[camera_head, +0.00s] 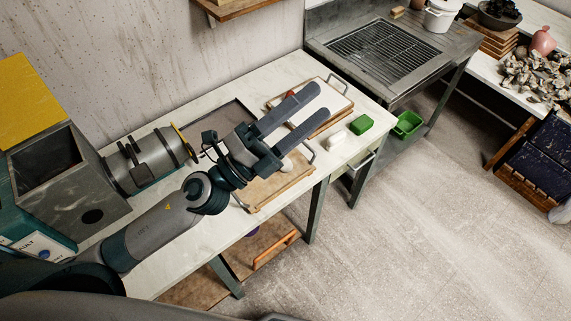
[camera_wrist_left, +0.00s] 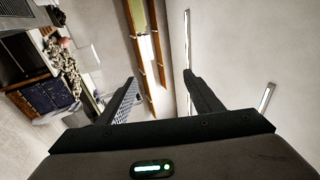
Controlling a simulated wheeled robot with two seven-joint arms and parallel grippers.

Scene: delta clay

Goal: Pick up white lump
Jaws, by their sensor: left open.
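A white block-like lump (camera_head: 316,140) lies on the pale worktop (camera_head: 348,150) beside a green block (camera_head: 361,124). A smaller pale rounded thing (camera_head: 288,165) shows on a wooden board (camera_head: 268,189), partly hidden by my left gripper; I cannot tell which of the two is the white lump. My left gripper (camera_head: 318,102) is open and empty, raised over the worktop with its fingers pointing up and right. In the left wrist view its fingers (camera_wrist_left: 160,82) are spread with nothing between them, and neither pale thing shows there. My right gripper is not in view.
A white tray-like board (camera_head: 338,98) lies behind the fingers. A grey machine (camera_head: 150,160) and a stone-like box (camera_head: 60,185) stand on the left. A grill table (camera_head: 385,50) and a green bin (camera_head: 407,124) are on the right. Open floor lies in front.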

